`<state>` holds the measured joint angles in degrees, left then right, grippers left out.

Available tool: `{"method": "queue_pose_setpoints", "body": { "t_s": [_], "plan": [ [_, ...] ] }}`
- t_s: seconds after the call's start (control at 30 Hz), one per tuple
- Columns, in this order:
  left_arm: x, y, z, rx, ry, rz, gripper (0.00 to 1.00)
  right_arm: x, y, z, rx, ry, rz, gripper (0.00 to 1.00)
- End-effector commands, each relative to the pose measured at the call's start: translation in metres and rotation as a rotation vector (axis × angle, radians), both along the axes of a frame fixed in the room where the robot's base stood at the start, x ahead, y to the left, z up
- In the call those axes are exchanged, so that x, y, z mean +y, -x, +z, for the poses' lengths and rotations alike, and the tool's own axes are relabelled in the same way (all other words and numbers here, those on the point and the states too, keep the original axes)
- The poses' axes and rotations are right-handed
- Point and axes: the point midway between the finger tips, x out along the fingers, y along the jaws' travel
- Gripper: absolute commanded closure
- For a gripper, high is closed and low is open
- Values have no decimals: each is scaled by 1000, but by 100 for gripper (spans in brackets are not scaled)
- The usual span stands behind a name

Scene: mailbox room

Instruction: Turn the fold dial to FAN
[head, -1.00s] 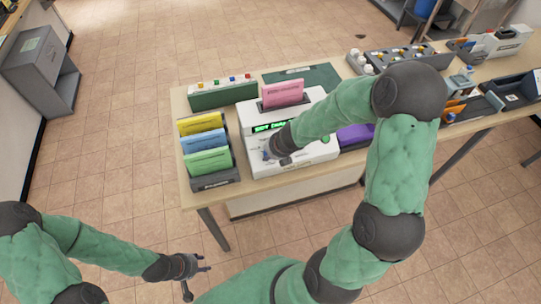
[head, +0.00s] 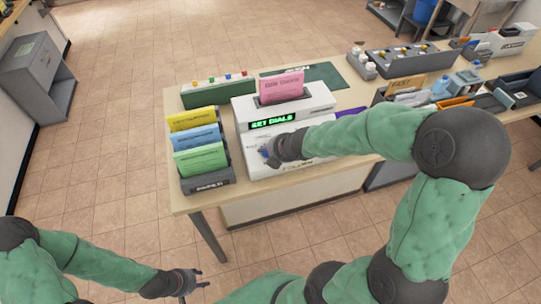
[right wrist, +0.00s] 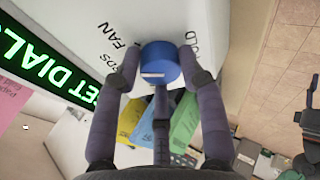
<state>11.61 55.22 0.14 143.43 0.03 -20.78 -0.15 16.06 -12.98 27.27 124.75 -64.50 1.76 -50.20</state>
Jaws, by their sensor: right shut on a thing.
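The white folding machine (head: 312,106) stands on the table with a green "SET DIALS" display (head: 271,122). In the right wrist view the blue dial (right wrist: 160,62) sits between the fingers of my right gripper (right wrist: 160,70), which is shut on it. The printed word FAN (right wrist: 113,35) is on the white panel beside the dial, with other partly hidden lettering around it. A short white mark shows on the dial; which word it points to I cannot tell. In the head view my right gripper (head: 268,156) hides most of the dial. My left gripper (head: 200,278) is open and empty, in front of the table.
A rack (head: 205,186) with yellow, blue and green papers stands left of the machine. A pink sheet (head: 282,86) stands in the machine's top. A box with colored knobs (head: 218,91) and a green mat (head: 325,76) lie behind. Trays and bins fill the right side.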

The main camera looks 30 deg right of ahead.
Motion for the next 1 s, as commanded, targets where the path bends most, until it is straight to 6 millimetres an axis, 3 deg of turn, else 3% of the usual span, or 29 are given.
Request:
{"method": "queue_pose_setpoints", "body": {
  "t_s": [0.03, 0.6, 1.0],
  "plan": [
    [0, 0, -12, 0, 0, 0, 60, 6, 4, -11, 5, -31, -28, 92],
    [0, 0, -87, 0, 0, 0, 60, 8, 3, -12, -54, -280, -404, 92],
    [0, 0, -113, 0, 0, 0, 60, 9, 3, -9, -71, -356, -519, 92]
  ]
}}
